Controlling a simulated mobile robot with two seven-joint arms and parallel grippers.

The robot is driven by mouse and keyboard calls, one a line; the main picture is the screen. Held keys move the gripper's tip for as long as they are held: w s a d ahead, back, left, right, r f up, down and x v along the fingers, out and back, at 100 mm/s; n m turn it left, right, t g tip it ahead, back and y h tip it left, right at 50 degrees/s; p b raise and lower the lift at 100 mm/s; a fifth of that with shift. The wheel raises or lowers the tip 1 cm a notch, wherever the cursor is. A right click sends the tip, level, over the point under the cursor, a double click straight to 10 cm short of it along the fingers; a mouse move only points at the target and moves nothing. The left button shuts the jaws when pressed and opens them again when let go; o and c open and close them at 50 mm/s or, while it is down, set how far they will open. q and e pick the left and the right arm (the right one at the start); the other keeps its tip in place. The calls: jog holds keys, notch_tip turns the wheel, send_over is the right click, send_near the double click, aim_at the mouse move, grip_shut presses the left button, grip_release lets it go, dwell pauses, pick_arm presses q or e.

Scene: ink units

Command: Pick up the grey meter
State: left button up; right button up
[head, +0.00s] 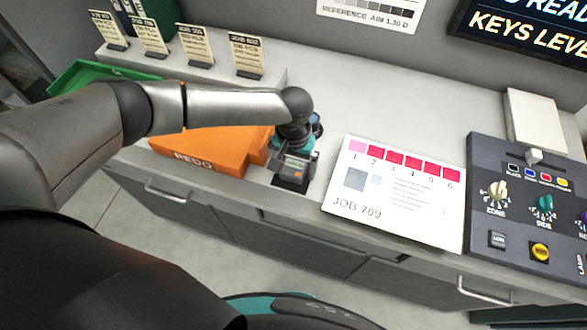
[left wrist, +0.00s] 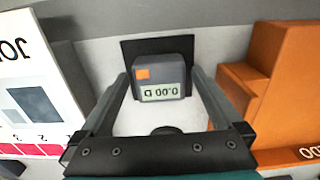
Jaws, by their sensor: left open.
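The grey meter (head: 294,168) sits on a dark pad (head: 291,185) on the counter, between the orange tray and the job sheet. In the left wrist view the meter (left wrist: 150,76) shows an orange button and a small display with digits, and the black pad (left wrist: 128,50) shows around it. My left gripper (head: 296,155) is over the meter, pointing down at it. In the left wrist view the gripper (left wrist: 161,78) is open, with one finger on each side of the meter. Neither finger clearly touches it. My right gripper is not in view.
An orange REDO tray (head: 205,150) stands close to the left, also at right in the left wrist view (left wrist: 275,80). The JOB 709 sheet (head: 390,205) and a control panel (head: 520,220) lie to the right. Cards (head: 246,55) and a green tray (head: 85,78) are behind.

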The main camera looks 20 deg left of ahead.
pick_arm(q)
jog(key=shift+c, duration=0.2)
jog(key=c, duration=1.4)
